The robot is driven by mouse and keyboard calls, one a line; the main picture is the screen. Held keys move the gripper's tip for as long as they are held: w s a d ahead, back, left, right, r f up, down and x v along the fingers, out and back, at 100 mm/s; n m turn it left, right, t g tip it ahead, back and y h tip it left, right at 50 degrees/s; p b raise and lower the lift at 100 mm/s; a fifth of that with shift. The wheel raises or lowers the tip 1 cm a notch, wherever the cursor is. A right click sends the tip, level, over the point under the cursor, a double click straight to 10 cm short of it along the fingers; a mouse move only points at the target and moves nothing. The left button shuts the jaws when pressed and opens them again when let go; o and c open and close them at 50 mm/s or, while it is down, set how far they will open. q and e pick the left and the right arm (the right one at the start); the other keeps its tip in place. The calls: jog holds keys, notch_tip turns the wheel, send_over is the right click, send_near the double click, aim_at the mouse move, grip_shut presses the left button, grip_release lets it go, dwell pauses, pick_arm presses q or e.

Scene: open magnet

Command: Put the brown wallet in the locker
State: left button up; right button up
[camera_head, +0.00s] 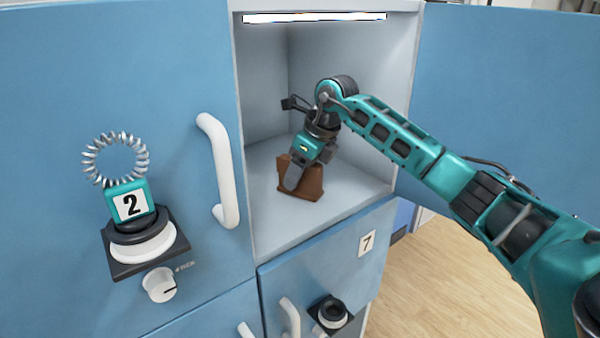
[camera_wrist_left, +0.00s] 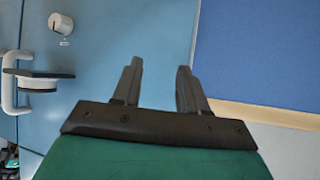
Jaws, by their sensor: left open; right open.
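The brown wallet (camera_head: 312,184) stands upright on the floor of the open locker (camera_head: 340,205), towards its front middle. My right gripper (camera_head: 293,182) reaches into the locker from the right and points down at the wallet. Its jaws are open and at the wallet's left part, hiding some of it; I cannot tell whether they touch it. My left gripper shows in the left wrist view (camera_wrist_left: 158,90), open and empty, in front of blue locker fronts. It is not in the head view.
The locker's blue door (camera_head: 510,100) stands open at the right. A closed door with a white handle (camera_head: 220,170) is at the left, beside a magnet lock tagged 2 (camera_head: 132,204) with a coil. Locker 7 (camera_head: 366,243) is below. Wooden floor (camera_head: 420,290) shows at lower right.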

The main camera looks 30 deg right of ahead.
jog(key=v, duration=0.7)
jog(key=shift+r, duration=0.1)
jog(key=shift+s, duration=0.1)
